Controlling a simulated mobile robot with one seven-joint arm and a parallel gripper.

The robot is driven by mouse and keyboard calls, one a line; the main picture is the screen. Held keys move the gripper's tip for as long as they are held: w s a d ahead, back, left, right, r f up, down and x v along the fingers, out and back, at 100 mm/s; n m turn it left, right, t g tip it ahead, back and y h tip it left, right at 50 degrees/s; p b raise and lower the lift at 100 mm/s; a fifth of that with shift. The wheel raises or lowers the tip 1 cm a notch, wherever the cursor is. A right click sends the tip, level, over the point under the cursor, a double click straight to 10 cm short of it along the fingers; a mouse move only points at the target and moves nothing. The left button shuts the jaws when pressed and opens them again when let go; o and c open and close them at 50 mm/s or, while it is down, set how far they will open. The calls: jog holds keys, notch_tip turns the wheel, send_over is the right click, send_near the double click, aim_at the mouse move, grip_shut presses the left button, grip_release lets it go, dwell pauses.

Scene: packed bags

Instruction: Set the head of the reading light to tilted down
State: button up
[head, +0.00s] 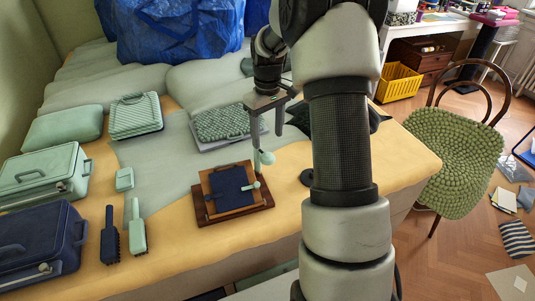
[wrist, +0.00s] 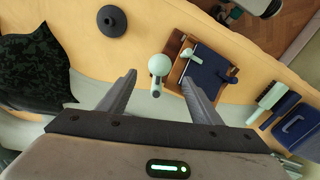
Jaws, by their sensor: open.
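A mint rounded piece (head: 266,158) on a short stem, which looks like the head of the reading light, stands at the back right edge of a brown wooden tray. It also shows in the wrist view (wrist: 159,65), with a dark part just below it. My gripper (head: 268,139) is open and points down over this head. In the wrist view my gripper (wrist: 158,82) has one finger on each side of the mint head, with gaps visible. I cannot tell whether a finger touches it. The head's tilt is hard to read.
The wooden tray (head: 206,216) holds a navy book-like piece (head: 232,190) with a mint lever (head: 250,186). A black disc (head: 307,177) lies to the right. Two brushes (head: 110,243) and several cases lie left. A textured grey-green case (head: 230,124) is behind.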

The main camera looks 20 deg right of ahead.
aim_at(268, 154)
notch_tip(268, 154, down, 8)
jog(key=shift+r+b, duration=0.15)
jog(key=shift+b, duration=0.35)
jog(key=c, duration=1)
